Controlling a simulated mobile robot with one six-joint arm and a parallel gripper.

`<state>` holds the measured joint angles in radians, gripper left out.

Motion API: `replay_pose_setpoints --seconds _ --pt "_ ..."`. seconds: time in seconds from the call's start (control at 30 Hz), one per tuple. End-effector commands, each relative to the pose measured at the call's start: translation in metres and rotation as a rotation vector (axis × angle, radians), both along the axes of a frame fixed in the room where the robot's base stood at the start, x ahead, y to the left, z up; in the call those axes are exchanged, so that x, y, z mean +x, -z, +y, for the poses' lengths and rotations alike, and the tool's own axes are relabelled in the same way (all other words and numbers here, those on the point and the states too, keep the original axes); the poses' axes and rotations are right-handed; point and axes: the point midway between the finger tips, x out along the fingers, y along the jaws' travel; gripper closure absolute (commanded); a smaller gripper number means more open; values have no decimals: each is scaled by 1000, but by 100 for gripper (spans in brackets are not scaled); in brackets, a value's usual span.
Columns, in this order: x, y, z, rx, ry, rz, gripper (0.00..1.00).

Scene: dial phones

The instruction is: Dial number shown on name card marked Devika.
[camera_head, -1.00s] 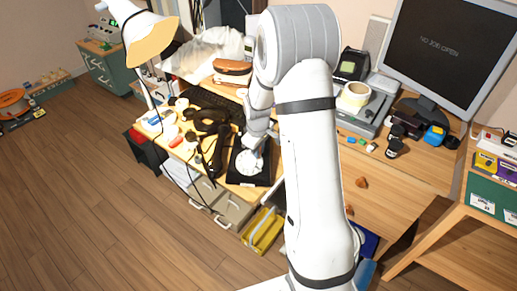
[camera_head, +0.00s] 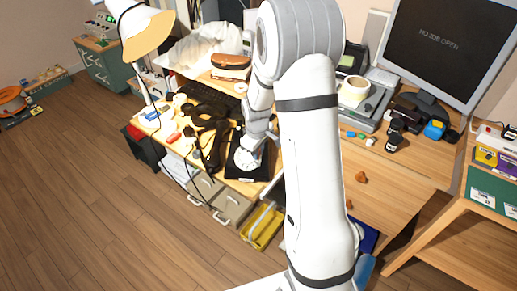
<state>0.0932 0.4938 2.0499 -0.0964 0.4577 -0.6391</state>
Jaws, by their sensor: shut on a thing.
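A black dial phone (camera_head: 240,172) sits at the front edge of the wooden desk, with a round white dial (camera_head: 246,160) on its top. My gripper (camera_head: 250,148) is down at the dial, its fingers shut and touching or just over the dial's upper part; the fingertips are too small to make out. A black handset (camera_head: 212,135) with a cord lies on the desk left of the phone. Small white cards (camera_head: 482,197) are on the green board at the right; their writing is too small to read, so I cannot tell which is Devika's.
A lamp (camera_head: 145,30) stands at the desk's left, with a dark keyboard (camera_head: 205,97) behind the handset. A monitor (camera_head: 450,45), a tape roll (camera_head: 354,90) and small items are at the right. My own arm hides the desk's middle.

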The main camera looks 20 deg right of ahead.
Motion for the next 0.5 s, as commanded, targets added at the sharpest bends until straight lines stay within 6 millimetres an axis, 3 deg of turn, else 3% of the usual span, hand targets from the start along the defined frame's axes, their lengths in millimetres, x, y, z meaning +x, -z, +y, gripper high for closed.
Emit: replay_pose_setpoints --seconds 0.5 --pt "-4 1 3 0 0 0 100"
